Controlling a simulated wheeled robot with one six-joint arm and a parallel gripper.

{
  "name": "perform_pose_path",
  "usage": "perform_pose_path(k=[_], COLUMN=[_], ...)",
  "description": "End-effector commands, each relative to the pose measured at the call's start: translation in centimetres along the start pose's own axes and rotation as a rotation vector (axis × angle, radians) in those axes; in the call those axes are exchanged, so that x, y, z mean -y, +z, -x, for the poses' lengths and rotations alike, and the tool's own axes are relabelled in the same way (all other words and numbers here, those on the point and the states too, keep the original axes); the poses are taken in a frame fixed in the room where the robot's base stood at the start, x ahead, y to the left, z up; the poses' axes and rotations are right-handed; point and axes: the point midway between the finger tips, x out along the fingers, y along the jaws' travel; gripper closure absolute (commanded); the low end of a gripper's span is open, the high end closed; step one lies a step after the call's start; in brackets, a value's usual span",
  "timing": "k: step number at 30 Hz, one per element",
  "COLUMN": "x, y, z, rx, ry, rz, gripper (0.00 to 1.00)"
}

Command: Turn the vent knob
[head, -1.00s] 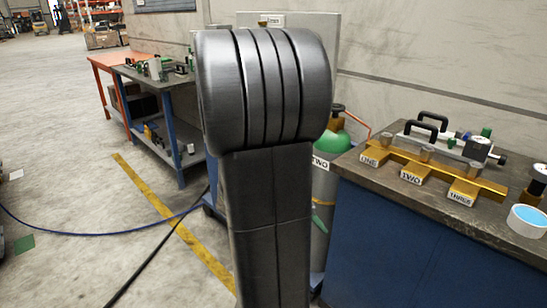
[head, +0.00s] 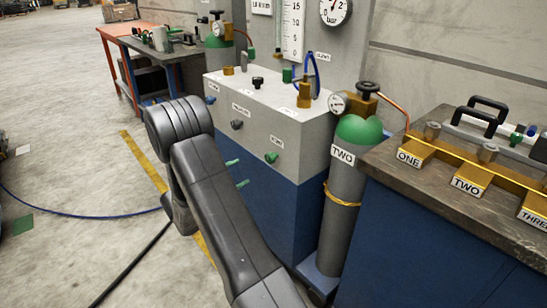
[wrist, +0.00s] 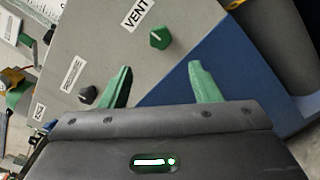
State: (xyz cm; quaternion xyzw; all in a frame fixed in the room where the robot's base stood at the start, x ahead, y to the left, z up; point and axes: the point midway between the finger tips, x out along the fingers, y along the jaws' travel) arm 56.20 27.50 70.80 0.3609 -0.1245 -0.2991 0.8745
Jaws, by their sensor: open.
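The vent knob (wrist: 159,38) is a small green knob on a grey panel face, below the VENT label (wrist: 137,14) in the wrist view. In the head view the green knob (head: 271,157) sits at the right of the grey box's front face. My gripper (wrist: 162,78) is open and empty, its two green fingers spread apart. The knob shows beyond the fingertips, roughly in line with the gap between them, and they do not appear to touch it. In the head view the fingertips (head: 237,173) are left of and a little below the knob.
The grey box (head: 285,107) stands on a blue cabinet (head: 283,205), with other dark knobs (head: 237,124) farther left. A gas cylinder marked TWO (head: 341,190) stands close to its right. A workbench (head: 450,204) with a brass manifold is at the right.

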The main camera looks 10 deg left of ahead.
Motion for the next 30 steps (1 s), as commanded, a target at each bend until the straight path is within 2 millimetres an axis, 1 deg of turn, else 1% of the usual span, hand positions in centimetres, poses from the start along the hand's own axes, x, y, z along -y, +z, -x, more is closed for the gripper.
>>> perform_pose_path(k=[5,12,18,21,24,30], x=[0.1,0.2,0.2,0.1,0.1,0.0], y=[0.0,0.1,0.1,0.1,0.1,0.1], z=[-2.2,-7.3,-11.1,-12.4,-13.2,-13.7], rx=[0.003,0.004,0.003,0.002,0.001,0.000], ry=[-0.004,-0.006,-0.005,-0.004,-0.005,-0.002], rz=[-0.002,-0.003,-0.002,-0.002,-0.002,-0.001], gripper=[0.43,0.43,0.43,0.43,0.43,0.43])
